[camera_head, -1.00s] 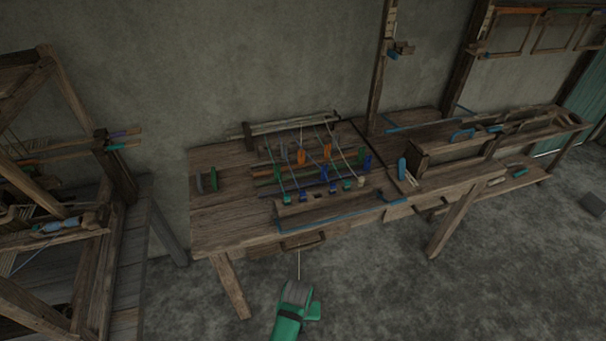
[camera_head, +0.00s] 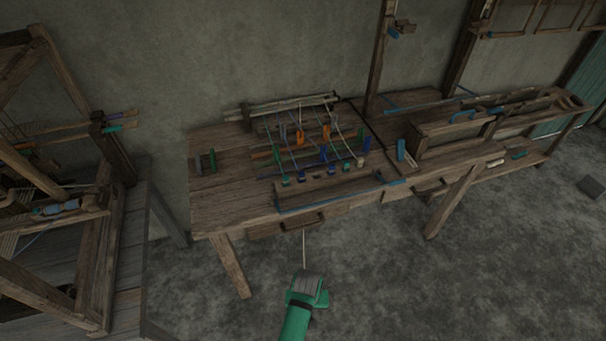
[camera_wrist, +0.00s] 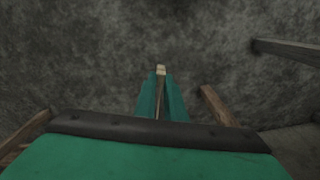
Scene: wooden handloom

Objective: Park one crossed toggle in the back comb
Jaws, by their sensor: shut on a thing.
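My gripper (camera_head: 306,278) is in front of the bench, over the floor, shut on a thin pale stick (camera_head: 304,248) that points toward the bench. In the wrist view the teal fingers (camera_wrist: 160,88) close on a narrow brown stick with a pale tip (camera_wrist: 161,69). Several small toggles, teal and blue, sit along the front board; one is a teal toggle (camera_head: 286,181), another a pale toggle (camera_head: 360,162). Cords run from them to a pale back bar (camera_head: 290,108), some slanting across others. I cannot make out which cords cross, nor the back comb's slots.
The wooden bench (camera_head: 235,200) has a drawer handle (camera_head: 303,222) at its front. Coloured pegs stand among the cords, one orange (camera_head: 299,138). A wooden loom frame (camera_head: 95,235) is at left. The floor (camera_head: 390,290) in front is clear.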

